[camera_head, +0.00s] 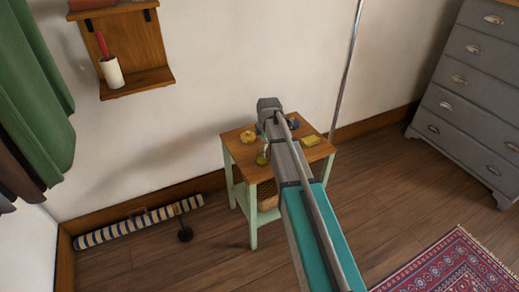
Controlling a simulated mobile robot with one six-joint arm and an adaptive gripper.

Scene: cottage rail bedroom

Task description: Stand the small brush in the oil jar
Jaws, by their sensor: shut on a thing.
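The small table (318,150) has a wooden top and pale green legs. My gripper (264,131) is over its left half, below the dark wrist, and is mostly hidden by my own arm. It is shut on a thin thing that I take for the small brush, too small and covered to make out. A small yellowish jar (262,158), which looks like the oil jar, stands near the table's front edge, just below the gripper in the picture. I cannot tell whether the brush touches the jar.
On the tabletop are a yellow round thing (247,136), a yellow block (311,141) and a dark blue thing (293,124). A wall shelf (135,83) holds a lint roller (111,72). A striped roll (140,223) lies by the wall. A grey dresser (470,100) stands right.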

